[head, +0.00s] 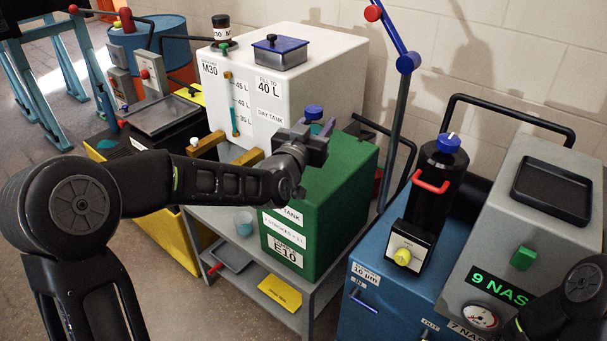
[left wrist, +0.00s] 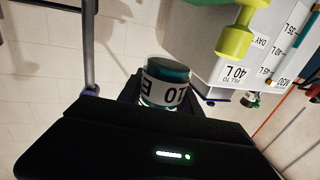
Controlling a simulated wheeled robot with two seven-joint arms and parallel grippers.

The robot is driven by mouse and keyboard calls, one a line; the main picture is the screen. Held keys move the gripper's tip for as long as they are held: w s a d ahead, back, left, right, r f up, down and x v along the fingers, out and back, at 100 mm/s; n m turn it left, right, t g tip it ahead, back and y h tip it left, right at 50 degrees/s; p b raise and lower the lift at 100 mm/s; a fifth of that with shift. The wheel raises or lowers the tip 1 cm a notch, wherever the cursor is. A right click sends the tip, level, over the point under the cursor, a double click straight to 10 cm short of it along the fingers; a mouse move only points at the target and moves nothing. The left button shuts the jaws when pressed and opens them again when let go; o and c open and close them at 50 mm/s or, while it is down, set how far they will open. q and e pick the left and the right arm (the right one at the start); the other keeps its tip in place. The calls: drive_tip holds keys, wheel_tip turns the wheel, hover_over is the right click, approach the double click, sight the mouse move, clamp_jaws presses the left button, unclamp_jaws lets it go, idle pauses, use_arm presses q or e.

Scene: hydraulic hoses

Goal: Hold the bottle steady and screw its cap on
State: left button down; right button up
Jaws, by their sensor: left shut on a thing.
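My left gripper (head: 316,148) is above the green tank (head: 345,190) marked E10. In the left wrist view it is shut on a bottle (left wrist: 165,84) with dark green ends and a white label with upside-down lettering like E10. The gripper mostly hides this bottle in the head view. A blue cap (head: 313,112) shows just behind the gripper; I cannot tell whether it belongs to the bottle or the tank. Another small bottle (head: 222,30) with a black top stands on the white tank. Only part of my right arm shows at the lower right; its gripper is out of view.
The white day tank (head: 300,95) stands behind the green tank and carries a blue-lidded box (head: 280,50). A black cylinder (head: 438,180) with a blue knob and a grey cabinet (head: 530,210) are to the right. A blue lever post (head: 400,100) rises behind.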

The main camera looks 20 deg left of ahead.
use_arm(q)
drive_tip(key=shift+s+d+r, duration=0.1)
drive_tip(key=shift+s+r, duration=0.05)
drive_tip(key=shift+s, duration=0.05)
wheel_tip(320, 180, down, 6)
drive_tip(key=shift+w+f+p, duration=0.1)
drive_tip(key=shift+f+p, duration=0.1)
drive_tip(key=shift+p, duration=0.1)
wheel_tip(320, 180, down, 4)
drive_tip(key=shift+r, duration=0.2)
idle(0.4)
drive_tip(key=shift+f, duration=0.15)
drive_tip(key=shift+f, duration=0.1)
drive_tip(key=c, duration=0.8)
unclamp_jaws()
